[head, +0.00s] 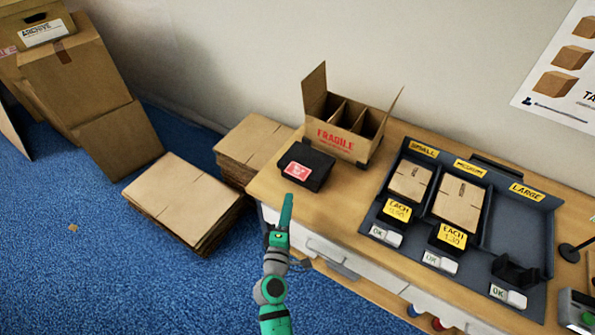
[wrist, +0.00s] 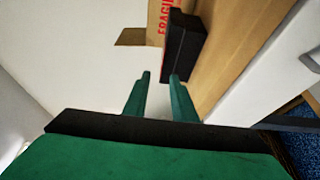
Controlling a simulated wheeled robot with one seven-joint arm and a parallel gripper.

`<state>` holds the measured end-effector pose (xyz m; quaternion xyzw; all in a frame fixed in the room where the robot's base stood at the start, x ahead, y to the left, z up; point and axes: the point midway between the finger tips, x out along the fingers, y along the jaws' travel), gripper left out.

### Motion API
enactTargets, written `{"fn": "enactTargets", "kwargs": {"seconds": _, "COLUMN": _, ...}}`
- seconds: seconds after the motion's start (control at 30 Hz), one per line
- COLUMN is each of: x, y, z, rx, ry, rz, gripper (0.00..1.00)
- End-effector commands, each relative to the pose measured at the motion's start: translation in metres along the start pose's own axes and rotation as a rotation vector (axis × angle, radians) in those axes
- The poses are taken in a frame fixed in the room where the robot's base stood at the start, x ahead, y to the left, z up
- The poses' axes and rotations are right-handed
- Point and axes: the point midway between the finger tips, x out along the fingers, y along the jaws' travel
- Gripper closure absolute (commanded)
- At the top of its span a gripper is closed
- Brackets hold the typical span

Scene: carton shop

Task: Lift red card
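The red card (head: 297,171) with a white mark sits on the sloped front of a small black holder (head: 318,162) at the left end of the wooden table. My gripper (head: 287,201) is just in front of and below the card in the head view, apart from it. In the wrist view my gripper (wrist: 161,77) shows two green fingers with an empty gap between them. The black holder (wrist: 181,45) is beyond the fingertips there, slightly right. The card's face cannot be made out in the wrist view.
A divided carton marked FRAGILE (head: 345,128) stands open behind the holder. A dark tray (head: 520,232) with small, medium and large sections lies to the right on the wooden table (head: 330,218). Flat cardboard stacks (head: 185,200) sit on the blue floor at left.

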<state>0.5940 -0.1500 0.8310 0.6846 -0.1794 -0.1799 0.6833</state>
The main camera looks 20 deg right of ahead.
Motion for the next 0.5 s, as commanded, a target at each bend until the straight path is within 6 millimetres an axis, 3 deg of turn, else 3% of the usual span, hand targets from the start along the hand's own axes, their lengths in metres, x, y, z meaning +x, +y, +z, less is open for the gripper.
{"fn": "enactTargets", "kwargs": {"seconds": 0.3, "x": 0.044, "y": 0.001, "z": 0.001, "rx": -0.003, "ry": -0.004, "rz": 0.003, "gripper": 0.76}}
{"fn": "enactTargets", "kwargs": {"seconds": 0.5, "x": 0.056, "y": 0.000, "z": 0.000, "rx": -0.003, "ry": -0.003, "rz": 0.002, "gripper": 0.76}}
